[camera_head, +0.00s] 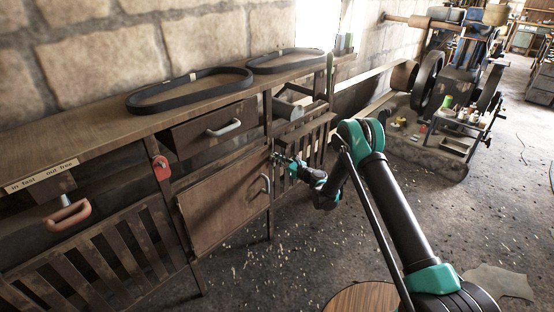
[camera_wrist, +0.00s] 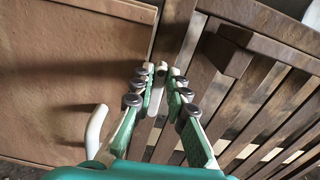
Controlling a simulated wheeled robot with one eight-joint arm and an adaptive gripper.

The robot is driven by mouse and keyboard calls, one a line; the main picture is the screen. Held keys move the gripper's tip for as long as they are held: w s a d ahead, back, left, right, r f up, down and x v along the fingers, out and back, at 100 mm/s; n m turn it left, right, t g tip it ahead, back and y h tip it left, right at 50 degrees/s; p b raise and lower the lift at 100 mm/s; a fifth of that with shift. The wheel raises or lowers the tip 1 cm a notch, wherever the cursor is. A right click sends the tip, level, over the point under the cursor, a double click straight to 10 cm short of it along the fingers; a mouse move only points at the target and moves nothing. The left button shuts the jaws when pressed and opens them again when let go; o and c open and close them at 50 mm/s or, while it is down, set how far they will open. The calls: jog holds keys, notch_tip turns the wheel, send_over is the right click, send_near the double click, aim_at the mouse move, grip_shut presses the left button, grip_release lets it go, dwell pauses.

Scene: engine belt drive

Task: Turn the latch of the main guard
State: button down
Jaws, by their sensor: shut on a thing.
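My gripper (camera_head: 279,159) is at the bench front, between a brown panel door (camera_head: 222,200) and a slatted guard (camera_head: 308,143). In the wrist view the two fingertips (camera_wrist: 158,80) are closed on a small pale latch lever (camera_wrist: 159,72). The lever stands between the fingers, in front of the dark gap beside the slatted guard (camera_wrist: 262,85). The brown door also shows at the left of the wrist view (camera_wrist: 60,85), with its pale handle (camera_wrist: 95,132). The latch's pivot is hidden by the fingers.
A bench top (camera_head: 85,133) carries two black belts (camera_head: 190,90). A drawer (camera_head: 210,127) with a pale handle sits below it. A red piece (camera_head: 160,168) hangs left of the door. Engine machinery (camera_head: 440,75) stands at the back right. The floor in front is mostly clear.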

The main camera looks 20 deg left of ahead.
aim_at(268, 161)
jog(key=n, duration=0.4)
jog(key=s+f+n, duration=0.1)
jog(key=n, duration=0.3)
jog(key=s+n, duration=0.1)
jog(key=n, duration=0.4)
jog(key=shift+s+a+f, duration=0.15)
jog(key=shift+a+f, duration=0.2)
jog(key=shift+a, duration=0.05)
jog(key=shift+s+f+n, duration=0.1)
jog(key=shift+f+n, duration=0.15)
jog(key=shift+n, duration=0.8)
jog(key=shift+f+n, duration=0.2)
jog(key=shift+n, duration=0.85)
jog(key=c, duration=1.5)
grip_release()
